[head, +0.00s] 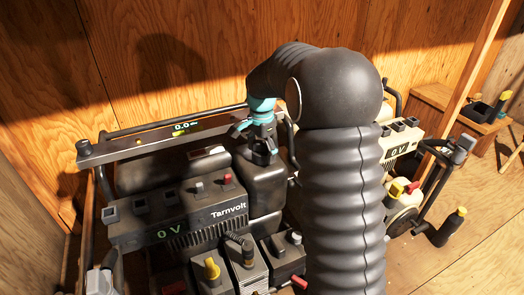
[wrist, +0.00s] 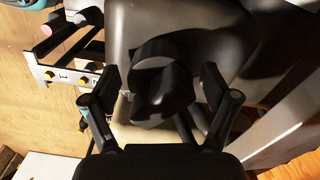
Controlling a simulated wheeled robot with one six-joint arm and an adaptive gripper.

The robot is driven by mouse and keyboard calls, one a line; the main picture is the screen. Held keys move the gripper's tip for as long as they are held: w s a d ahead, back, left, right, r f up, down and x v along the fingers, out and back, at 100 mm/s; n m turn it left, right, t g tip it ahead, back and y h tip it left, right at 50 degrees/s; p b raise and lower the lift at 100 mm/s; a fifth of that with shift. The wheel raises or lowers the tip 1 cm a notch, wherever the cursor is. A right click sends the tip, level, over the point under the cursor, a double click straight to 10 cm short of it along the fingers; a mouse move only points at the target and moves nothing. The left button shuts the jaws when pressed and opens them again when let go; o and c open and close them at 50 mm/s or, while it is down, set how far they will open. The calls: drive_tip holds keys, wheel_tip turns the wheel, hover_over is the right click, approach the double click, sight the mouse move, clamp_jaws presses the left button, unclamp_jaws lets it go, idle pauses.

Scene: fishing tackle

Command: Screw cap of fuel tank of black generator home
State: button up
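The black generator (head: 196,222), marked Tarnvolt, stands left of centre in the head view. Its dark fuel tank (head: 265,190) is the box below my gripper (head: 257,138). In the wrist view the black cap (wrist: 160,88) sits in the middle, in front of the grey tank body (wrist: 235,35). My gripper (wrist: 161,74) is open there, with one finger on each side of the cap and a visible gap on both sides. In the head view my gripper and arm hide the cap. I cannot tell how far it is screwed down.
A cream generator (head: 402,145) stands to the right, partly behind my arm. A wooden wall (head: 180,50) is close behind.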

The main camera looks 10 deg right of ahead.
sight(262, 143)
drive_tip(key=shift+r, duration=0.1)
wheel_tip(262, 143, up, 12)
drive_tip(key=shift+f, duration=0.1)
idle(0.6)
idle(0.3)
drive_tip(key=shift+w+n, duration=0.25)
drive_tip(key=shift+n, duration=0.35)
drive_tip(key=shift+w+f+n, duration=0.1)
drive_tip(key=shift+f+n, duration=0.2)
drive_tip(key=shift+n, duration=0.3)
drive_tip(key=f, duration=0.1)
drive_tip(key=s+f+n, duration=0.1)
drive_tip(key=f+n, duration=0.1)
drive_tip(key=shift+s+f, duration=0.1)
drive_tip(key=shift+s, duration=0.15)
drive_tip(key=s+r+n+t+p, duration=0.1)
drive_tip(key=s+n, duration=0.3)
drive_tip(key=s, duration=1.2)
drive_tip(key=s+r+n+t+p, duration=0.1)
drive_tip(key=s+r+n+t, duration=0.2)
drive_tip(key=s, duration=1.2)
drive_tip(key=shift+s+n+t, duration=0.35)
drive_tip(key=shift+n+t, duration=0.35)
drive_tip(key=shift+t, duration=0.1)
